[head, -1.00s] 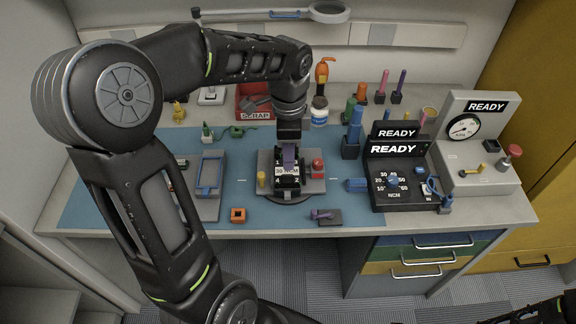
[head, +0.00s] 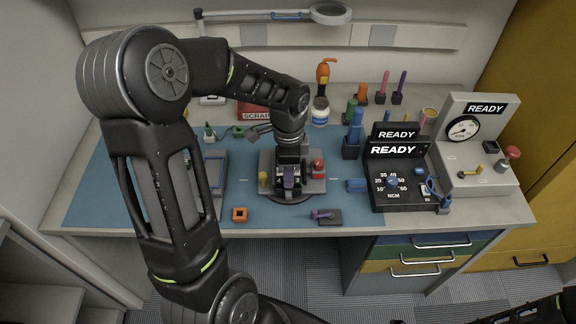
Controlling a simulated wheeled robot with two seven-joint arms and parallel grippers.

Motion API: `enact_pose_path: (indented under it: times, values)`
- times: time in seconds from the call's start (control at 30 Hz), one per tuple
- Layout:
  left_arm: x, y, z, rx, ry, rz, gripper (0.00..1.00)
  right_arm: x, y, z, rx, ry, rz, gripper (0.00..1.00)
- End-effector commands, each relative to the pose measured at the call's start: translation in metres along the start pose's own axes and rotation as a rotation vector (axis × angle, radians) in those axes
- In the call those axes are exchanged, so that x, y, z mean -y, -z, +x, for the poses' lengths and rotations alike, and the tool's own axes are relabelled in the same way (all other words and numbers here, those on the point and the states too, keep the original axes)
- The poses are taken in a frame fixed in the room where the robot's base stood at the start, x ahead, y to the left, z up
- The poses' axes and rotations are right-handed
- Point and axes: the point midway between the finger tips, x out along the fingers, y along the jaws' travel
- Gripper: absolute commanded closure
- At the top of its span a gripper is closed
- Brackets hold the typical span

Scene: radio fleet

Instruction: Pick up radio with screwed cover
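My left gripper (head: 289,166) points down over the grey fixture (head: 316,186) at the middle of the blue mat. A dark unit with white number markings sits in the fixture, mostly hidden by the gripper. A small purple piece (head: 288,178) shows at the fingertips, in front of the dark unit. I cannot tell whether the fingers are open or closed on anything. No radio with a screwed cover can be clearly made out; the dark unit may be it. My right gripper is not in view; only part of my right arm shows at the lower right.
A black READY console (head: 408,200) with a dial stands right of the fixture, and a grey gauge station (head: 487,180) beyond it. A red scrap bin (head: 250,110) is behind. An orange block (head: 240,214) and a purple tool on a dark pad (head: 328,216) lie in front.

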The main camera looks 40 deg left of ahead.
Motion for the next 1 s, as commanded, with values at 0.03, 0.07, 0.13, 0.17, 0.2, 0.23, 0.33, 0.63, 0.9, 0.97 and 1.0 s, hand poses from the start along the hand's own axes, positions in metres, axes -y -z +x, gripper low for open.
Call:
enact_pose_path:
  times: [0.03, 0.07, 0.13, 0.17, 0.2, 0.23, 0.33, 0.63, 0.9, 0.97, 1.0]
  values:
    - [0.0001, 0.0000, 0.0007, 0.000, 0.000, 0.000, 0.68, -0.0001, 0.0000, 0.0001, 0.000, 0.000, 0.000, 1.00]
    - [0.0002, 0.0000, 0.0007, 0.000, 0.001, 0.000, 0.68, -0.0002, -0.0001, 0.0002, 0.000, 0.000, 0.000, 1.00]
    - [0.0002, 0.0001, 0.0006, 0.000, 0.001, 0.000, 0.68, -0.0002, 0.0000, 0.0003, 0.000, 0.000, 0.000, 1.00]
    - [0.0002, 0.0000, 0.0005, 0.000, 0.001, 0.000, 0.68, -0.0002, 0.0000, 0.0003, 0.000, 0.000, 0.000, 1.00]
    - [0.0002, 0.0001, 0.0005, 0.000, 0.001, 0.000, 0.68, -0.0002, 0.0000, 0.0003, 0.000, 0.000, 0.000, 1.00]
    - [0.0002, 0.0001, 0.0004, 0.000, 0.001, 0.000, 0.68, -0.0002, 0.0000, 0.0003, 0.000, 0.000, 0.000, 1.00]
    - [0.0002, 0.0001, 0.0003, -0.001, 0.001, 0.000, 0.68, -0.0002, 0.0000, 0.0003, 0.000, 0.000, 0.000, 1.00]
    - [0.0002, 0.0002, 0.0001, -0.001, 0.001, 0.000, 0.73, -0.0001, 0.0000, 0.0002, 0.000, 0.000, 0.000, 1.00]
    - [0.0002, 0.0002, 0.0000, -0.001, 0.001, 0.000, 0.95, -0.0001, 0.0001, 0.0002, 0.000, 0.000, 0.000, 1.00]
    - [0.0002, 0.0002, 0.0000, -0.001, 0.001, 0.000, 1.00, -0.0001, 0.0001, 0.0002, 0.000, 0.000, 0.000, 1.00]
    - [0.0002, 0.0002, 0.0000, -0.001, 0.001, 0.000, 1.00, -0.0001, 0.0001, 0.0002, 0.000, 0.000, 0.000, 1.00]
